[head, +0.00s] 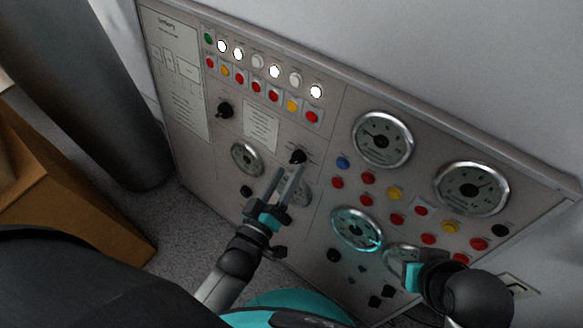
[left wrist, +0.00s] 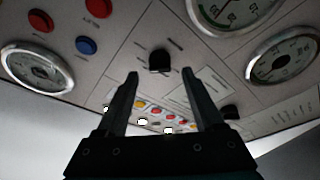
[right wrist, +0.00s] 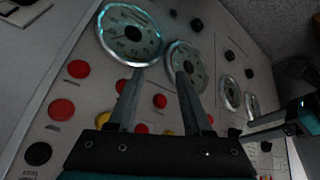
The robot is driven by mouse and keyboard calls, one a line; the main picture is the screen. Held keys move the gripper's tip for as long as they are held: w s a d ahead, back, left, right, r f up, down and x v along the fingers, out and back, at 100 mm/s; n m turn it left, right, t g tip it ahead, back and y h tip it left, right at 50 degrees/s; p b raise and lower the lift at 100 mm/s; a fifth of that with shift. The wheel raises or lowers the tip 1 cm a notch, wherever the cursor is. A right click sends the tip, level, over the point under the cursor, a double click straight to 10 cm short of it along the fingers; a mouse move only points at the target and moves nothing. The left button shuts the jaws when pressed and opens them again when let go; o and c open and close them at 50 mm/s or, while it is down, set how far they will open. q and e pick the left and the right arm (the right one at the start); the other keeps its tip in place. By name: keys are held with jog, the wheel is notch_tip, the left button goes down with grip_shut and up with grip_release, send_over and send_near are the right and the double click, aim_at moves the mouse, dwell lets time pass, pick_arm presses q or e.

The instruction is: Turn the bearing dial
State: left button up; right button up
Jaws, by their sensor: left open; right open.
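A grey control panel (head: 325,170) carries several black knobs; their labels are too small to read, so I cannot tell which is the bearing dial. One black knob (head: 298,156) is just beyond my left gripper (head: 288,172). In the left wrist view a black knob (left wrist: 160,60) appears between and beyond the open fingers (left wrist: 160,74), with nothing held. Another black knob (head: 225,110) sits farther up left. My right gripper (head: 408,272) is at the panel's lower right. In the right wrist view it (right wrist: 158,76) is open and empty, facing round gauges (right wrist: 130,34).
Several red, yellow and blue buttons (head: 342,162) and round gauges (head: 382,138) cover the panel's right half. A row of lamps (head: 257,61) runs along the top. A cardboard box (head: 60,200) and a dark cylinder (head: 105,90) stand at left.

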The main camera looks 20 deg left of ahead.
aim_at(297, 159)
pick_arm(q)
jog(key=shift+w+d+b, duration=0.2)
jog(key=shift+w+b, duration=0.15)
jog(key=shift+w, duration=1.1)
grip_shut()
